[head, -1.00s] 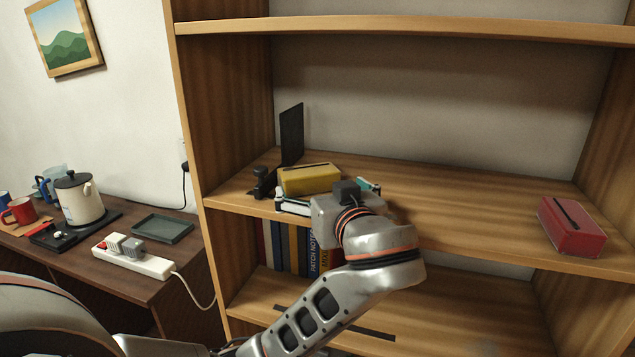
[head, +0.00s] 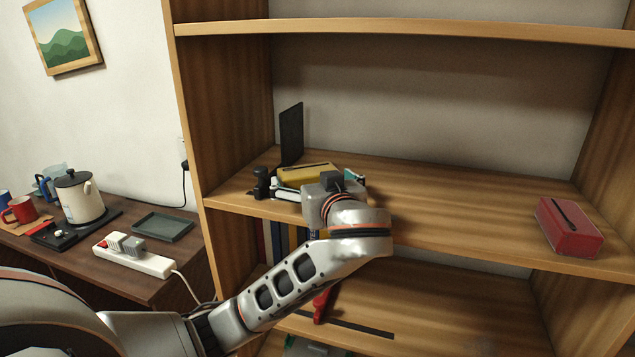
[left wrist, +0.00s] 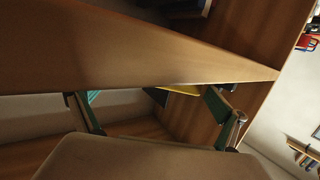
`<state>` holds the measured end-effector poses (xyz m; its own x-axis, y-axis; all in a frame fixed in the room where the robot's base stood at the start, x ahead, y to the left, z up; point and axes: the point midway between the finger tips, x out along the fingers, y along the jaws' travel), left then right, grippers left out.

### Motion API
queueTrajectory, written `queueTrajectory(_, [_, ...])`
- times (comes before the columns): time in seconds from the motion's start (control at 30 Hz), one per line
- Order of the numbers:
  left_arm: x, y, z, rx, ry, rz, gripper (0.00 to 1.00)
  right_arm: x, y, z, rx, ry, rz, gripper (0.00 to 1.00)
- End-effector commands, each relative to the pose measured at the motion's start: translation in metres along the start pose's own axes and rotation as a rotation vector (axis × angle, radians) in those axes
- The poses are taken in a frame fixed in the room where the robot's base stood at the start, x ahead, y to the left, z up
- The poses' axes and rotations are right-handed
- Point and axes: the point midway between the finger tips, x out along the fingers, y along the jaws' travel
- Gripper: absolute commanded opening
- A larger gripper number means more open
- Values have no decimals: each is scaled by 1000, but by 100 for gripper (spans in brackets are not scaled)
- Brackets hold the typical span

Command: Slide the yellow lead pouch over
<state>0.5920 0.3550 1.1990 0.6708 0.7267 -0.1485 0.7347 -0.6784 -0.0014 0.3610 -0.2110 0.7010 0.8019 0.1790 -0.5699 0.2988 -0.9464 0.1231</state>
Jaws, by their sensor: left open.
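The yellow pouch (head: 300,175), with a dark strip along its top, lies on the middle shelf (head: 450,208) towards its left end. My left gripper (head: 318,184) is at the shelf's front, in front of the pouch, and hides its lower front and right part. The gripper is open, with green-padded fingers spread apart. In the left wrist view the gripper (left wrist: 155,108) faces the shelf edge, and a sliver of the yellow pouch (left wrist: 186,89) shows between the fingers. Whether a finger touches the pouch I cannot tell. My right gripper is not in view.
A black upright plate (head: 291,135) stands behind the pouch, and a small black object (head: 261,183) is left of it. The shelf between is clear. Books (head: 278,242) stand below.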

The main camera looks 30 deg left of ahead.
Motion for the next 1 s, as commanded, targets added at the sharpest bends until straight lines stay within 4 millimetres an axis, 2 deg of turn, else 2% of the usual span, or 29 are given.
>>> queueTrajectory(0.2, [13, 0, 0, 0, 0, 0, 100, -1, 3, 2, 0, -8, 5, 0])
queueTrajectory(0.47, [14, 0, 0, -1, -1, 0, 100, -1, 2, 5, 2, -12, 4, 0])
queueTrajectory(0.5, [14, 0, 0, -1, -1, 0, 97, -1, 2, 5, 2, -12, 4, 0])
queueTrajectory(0.6, [14, 0, 0, -1, -1, 0, 71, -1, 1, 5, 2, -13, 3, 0])
queueTrajectory(0.63, [14, 0, 0, -1, -1, 0, 67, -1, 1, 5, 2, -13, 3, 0])
queueTrajectory(1.0, [21, 0, 0, -1, -2, 1, 67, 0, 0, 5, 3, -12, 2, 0])
